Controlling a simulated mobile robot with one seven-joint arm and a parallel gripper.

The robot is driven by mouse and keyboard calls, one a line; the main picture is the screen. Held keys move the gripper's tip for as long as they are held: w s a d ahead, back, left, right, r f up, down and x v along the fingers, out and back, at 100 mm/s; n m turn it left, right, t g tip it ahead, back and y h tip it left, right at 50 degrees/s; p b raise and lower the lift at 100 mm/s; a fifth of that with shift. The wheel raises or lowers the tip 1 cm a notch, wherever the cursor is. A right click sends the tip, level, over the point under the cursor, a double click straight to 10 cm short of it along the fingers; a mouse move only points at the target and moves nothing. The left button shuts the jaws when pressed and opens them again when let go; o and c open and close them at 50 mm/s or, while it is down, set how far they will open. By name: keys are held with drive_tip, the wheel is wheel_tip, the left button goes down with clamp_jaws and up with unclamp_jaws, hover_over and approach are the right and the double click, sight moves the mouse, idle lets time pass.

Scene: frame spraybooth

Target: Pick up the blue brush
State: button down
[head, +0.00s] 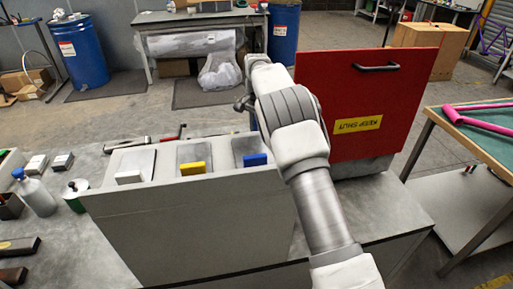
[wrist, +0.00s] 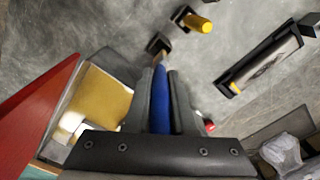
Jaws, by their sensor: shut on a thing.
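The blue brush (wrist: 160,88) shows in the wrist view as a long blue handle with a dark head at its far end. My gripper (wrist: 165,82) is shut on its handle, one dark finger on each side. The brush is not visible in the head view, where my arm hides the gripper. I cannot tell whether the brush touches a surface.
A grey stand (head: 200,225) has compartments with white (head: 130,177), yellow (head: 193,168) and blue (head: 255,160) blocks at their fronts. A red panel (head: 375,105) with a black handle stands right of my arm. A spray bottle (head: 36,192) stands left. A yellow-handled tool (wrist: 198,23) lies ahead.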

wheel_tip(320, 180, up, 17)
drive_tip(key=p, duration=0.4)
drive_tip(key=shift+f, duration=0.2)
drive_tip(key=shift+r+p, duration=0.8)
